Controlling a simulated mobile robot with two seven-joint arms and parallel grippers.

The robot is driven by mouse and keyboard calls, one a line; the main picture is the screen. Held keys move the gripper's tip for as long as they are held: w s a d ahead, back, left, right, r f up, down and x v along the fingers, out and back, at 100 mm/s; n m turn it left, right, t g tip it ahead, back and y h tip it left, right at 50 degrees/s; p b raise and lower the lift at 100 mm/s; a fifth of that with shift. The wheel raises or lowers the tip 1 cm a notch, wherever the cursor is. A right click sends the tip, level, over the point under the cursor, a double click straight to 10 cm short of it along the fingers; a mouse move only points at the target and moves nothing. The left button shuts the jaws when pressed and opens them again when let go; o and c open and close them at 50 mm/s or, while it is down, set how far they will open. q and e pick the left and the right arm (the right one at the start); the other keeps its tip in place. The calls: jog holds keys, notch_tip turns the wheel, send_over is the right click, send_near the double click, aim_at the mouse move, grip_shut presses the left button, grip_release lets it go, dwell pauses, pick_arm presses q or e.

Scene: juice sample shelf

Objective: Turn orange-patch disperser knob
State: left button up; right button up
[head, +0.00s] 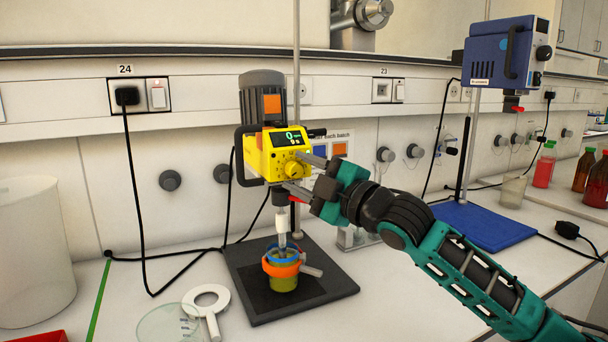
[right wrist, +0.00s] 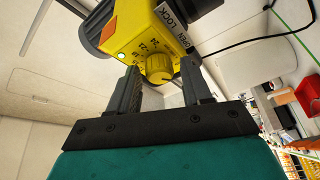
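The yellow disperser (head: 275,152) hangs on a stand and carries an orange patch (head: 272,104) on its grey motor housing. Its display is lit and reads 0 on the upper line. The yellow knob (head: 294,169) is on its front face; in the right wrist view the knob (right wrist: 159,68) shows between the two fingers, with numbers around it. My right gripper (head: 300,174) is open, its fingertips at either side of the knob. I cannot tell whether they touch it. My left gripper is not in view.
A jar (head: 283,281) with an orange ring stands under the disperser shaft on the black base plate (head: 340,286). A blue device (head: 497,58) stands at the right. A white ring-shaped tool (head: 206,299) and a glass dish (head: 168,324) lie in front. Bottles (head: 583,168) stand far right.

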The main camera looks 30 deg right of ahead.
jog(key=shift+o, duration=0.6)
jog(key=b+v, duration=0.3)
jog(key=v, duration=1)
dwell(0.5)
